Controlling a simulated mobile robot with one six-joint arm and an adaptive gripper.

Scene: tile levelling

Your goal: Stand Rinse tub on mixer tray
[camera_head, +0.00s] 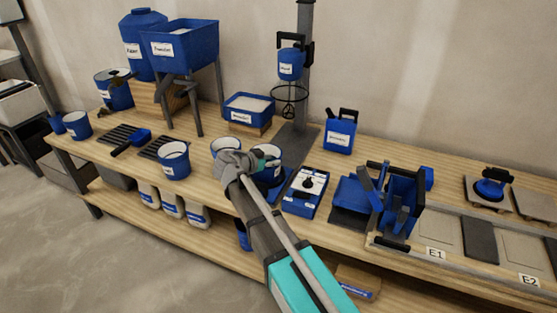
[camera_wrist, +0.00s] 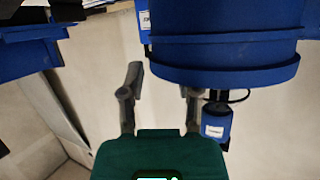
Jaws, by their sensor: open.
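My gripper (camera_head: 250,165) is open, over the middle of the bench among the tubs. In the wrist view its two fingers (camera_wrist: 160,95) stand apart with bare wall between their tips. A white-lined blue tub (camera_head: 268,155) is right beside the gripper and partly hidden by it. Another tub (camera_head: 226,146) stands just behind it, and a third (camera_head: 174,162) stands to the left. Their labels are too small to read, so I cannot tell which is the Rinse tub. A blue tray edge (camera_head: 283,186) shows by the right tub; I cannot tell whether it is the mixer tray.
The mixer (camera_head: 290,66) hangs on a dark post with its whisk above the bench. A blue bin (camera_head: 248,107) and a blue canister (camera_head: 340,133) stand behind.

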